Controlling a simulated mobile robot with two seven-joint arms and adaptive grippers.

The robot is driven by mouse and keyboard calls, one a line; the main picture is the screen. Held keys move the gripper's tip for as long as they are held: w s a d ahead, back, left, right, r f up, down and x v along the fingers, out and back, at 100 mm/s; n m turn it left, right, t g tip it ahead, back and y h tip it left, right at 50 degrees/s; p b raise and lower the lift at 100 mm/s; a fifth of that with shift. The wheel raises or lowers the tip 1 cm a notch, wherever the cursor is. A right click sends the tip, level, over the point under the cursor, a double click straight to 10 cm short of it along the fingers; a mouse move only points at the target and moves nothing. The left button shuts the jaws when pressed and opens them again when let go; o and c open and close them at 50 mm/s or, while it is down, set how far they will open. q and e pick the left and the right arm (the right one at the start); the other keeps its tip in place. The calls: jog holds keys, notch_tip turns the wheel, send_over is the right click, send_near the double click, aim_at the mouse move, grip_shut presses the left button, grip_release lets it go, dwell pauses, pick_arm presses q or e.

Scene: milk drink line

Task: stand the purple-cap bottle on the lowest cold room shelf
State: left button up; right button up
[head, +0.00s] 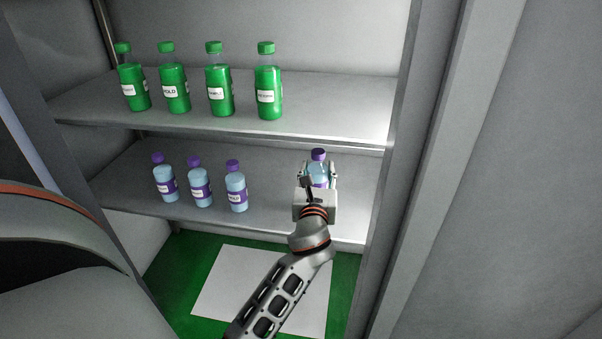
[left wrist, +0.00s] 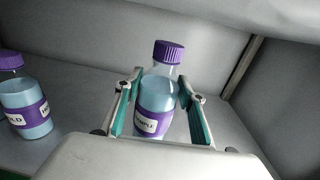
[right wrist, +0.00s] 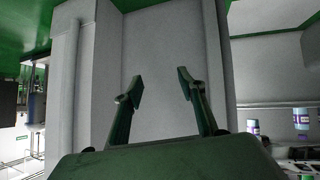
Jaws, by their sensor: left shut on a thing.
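The purple-cap bottle (head: 318,155), with pale blue liquid and a purple band with a white label, is over the right part of the lower shelf (head: 270,215). It stands upright between the fingers of my left gripper (head: 319,177), which is shut on it. In the left wrist view the bottle (left wrist: 158,90) shows between both teal finger pads. Its base is hidden by the gripper, so I cannot tell whether it touches the shelf. My right gripper (right wrist: 160,87) is open and empty in the right wrist view, in front of a grey wall.
Several purple-cap bottles (head: 200,184) stand in a row on the lower shelf, left of my gripper. Several green bottles (head: 218,88) stand on the upper shelf (head: 330,105). A grey upright (head: 392,180) bounds the shelves on the right. A white panel (head: 225,285) lies on the green floor below.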

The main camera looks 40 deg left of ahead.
pick_arm(q)
notch_tip(320, 180, down, 3)
jog(key=shift+r+b, duration=0.15)
jog(key=shift+b, duration=0.25)
notch_tip(320, 180, down, 4)
jog(key=shift+s+r+b, duration=0.1)
jog(key=shift+r+b, duration=0.1)
jog(key=shift+b, duration=0.7)
jog(key=shift+r, duration=0.3)
jog(key=shift+f, duration=0.2)
jog(key=o, duration=1.5)
jog(key=shift+o, duration=0.2)
pick_arm(e)
jog(key=shift+t+y, duration=0.4)
jog(key=shift+t, duration=0.1)
jog(key=w+a+r, duration=0.2)
jog(key=shift+w+a+r, duration=0.1)
jog(key=shift+a+r, duration=0.05)
jog(key=shift+a, duration=0.2)
